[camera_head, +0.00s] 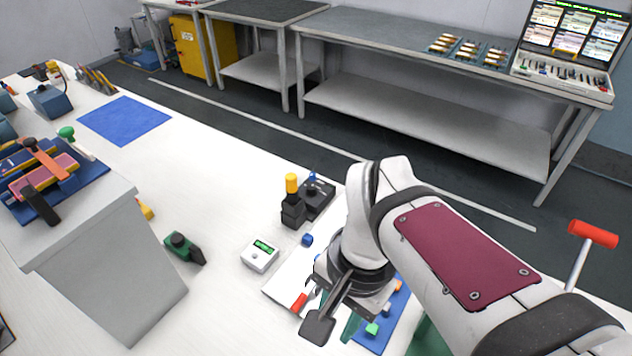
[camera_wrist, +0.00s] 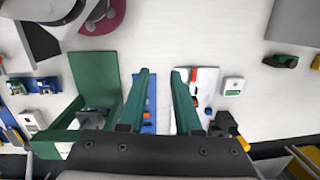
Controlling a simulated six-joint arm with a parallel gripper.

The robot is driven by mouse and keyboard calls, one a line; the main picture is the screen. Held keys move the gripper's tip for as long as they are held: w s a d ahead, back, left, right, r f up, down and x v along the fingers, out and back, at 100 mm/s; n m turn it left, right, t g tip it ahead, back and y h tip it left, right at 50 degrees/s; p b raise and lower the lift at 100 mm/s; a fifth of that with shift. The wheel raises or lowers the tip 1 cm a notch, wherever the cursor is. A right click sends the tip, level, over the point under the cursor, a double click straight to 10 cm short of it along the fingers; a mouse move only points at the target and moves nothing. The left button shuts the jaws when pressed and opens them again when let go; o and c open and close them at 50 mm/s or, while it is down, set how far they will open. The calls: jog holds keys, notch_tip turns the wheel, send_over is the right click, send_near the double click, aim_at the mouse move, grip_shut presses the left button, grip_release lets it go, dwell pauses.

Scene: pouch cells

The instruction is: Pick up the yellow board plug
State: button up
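A blue board (camera_head: 377,342) lies on the white bench, partly hidden by my arm. In the wrist view the blue board (camera_wrist: 151,95) shows partly behind the left finger. My gripper (camera_wrist: 161,73) is open, its two green fingers apart with nothing visibly held between them. In the head view one green finger shows beside the board.
A black device with a yellow top (camera_head: 292,184) stands near the bench's far edge. A white meter (camera_head: 260,255) and a green-black tool (camera_head: 184,247) lie left of the board. A grey block (camera_head: 110,275) stands at left. A green tray (camera_wrist: 95,75) is beside the fingers.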

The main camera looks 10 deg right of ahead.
jog(key=w+d+f+m+h, duration=0.15)
jog(key=w+d+m, duration=0.25)
jog(key=w+m, duration=0.65)
jog(key=w+d+f+m, duration=0.3)
jog(key=w+m, duration=0.3)
jog(key=w, duration=0.9)
jog(key=shift+m, duration=0.35)
jog(key=f, duration=1.5)
jog(key=shift+w+d+f, duration=0.15)
jog(key=shift+d+f, duration=0.05)
jog(key=shift+f, duration=0.2)
grip_shut()
